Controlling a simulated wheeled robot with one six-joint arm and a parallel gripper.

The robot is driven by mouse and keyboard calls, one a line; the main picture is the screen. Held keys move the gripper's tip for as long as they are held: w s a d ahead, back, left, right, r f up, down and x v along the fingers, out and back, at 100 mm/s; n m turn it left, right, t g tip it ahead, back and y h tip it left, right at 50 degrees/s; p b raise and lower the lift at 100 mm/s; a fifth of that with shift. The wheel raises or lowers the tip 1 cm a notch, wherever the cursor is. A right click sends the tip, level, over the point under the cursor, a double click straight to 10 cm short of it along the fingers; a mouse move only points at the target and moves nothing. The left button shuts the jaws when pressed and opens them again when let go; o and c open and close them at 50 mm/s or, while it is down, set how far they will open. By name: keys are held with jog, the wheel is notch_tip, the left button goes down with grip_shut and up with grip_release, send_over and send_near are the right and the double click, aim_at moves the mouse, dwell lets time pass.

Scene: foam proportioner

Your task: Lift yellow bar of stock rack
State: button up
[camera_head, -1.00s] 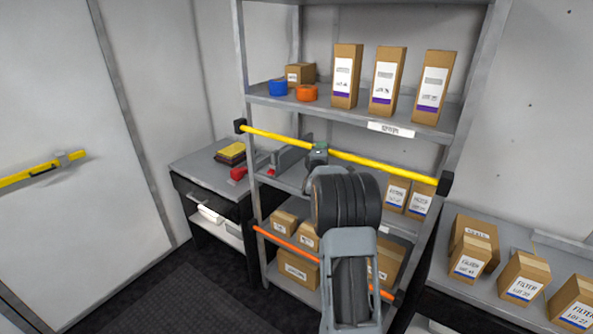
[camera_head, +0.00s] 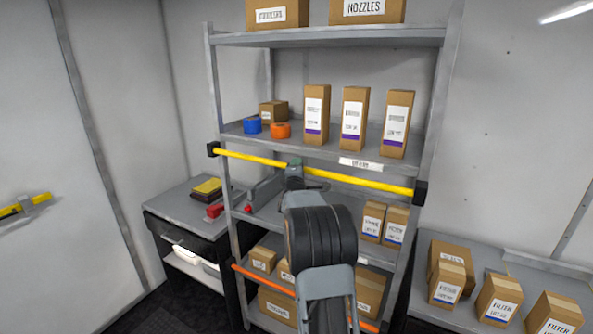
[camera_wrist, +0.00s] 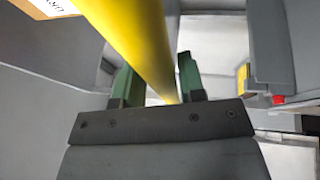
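The yellow bar (camera_head: 362,182) runs across the front of the stock rack (camera_head: 440,80), sloping slightly down to the right in the head view. Its ends sit at black brackets on the left (camera_head: 212,149) and right (camera_head: 420,192) posts. My gripper (camera_head: 294,165) is at the bar, left of its middle. In the wrist view the bar (camera_wrist: 132,35) passes between the two green fingers (camera_wrist: 158,82), with a visible gap beside the left finger. The fingers look open around it. My wrist and arm hide part of the rack below.
An orange bar (camera_head: 262,279) crosses the rack lower down. Shelves hold tall boxes (camera_head: 353,114), blue tape (camera_head: 252,125) and orange tape (camera_head: 280,130). A bench (camera_head: 180,205) stands left, and another with filter boxes (camera_head: 498,298) stands right.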

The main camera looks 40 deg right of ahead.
jog(key=shift+o, duration=1.1)
jog(key=shift+a+f, duration=0.1)
jog(key=shift+s+a+f+b, duration=0.2)
jog(key=shift+a+b, duration=0.1)
jog(key=b+v, duration=0.4)
jog(key=v, duration=0.9)
jog(key=shift+r, duration=0.2)
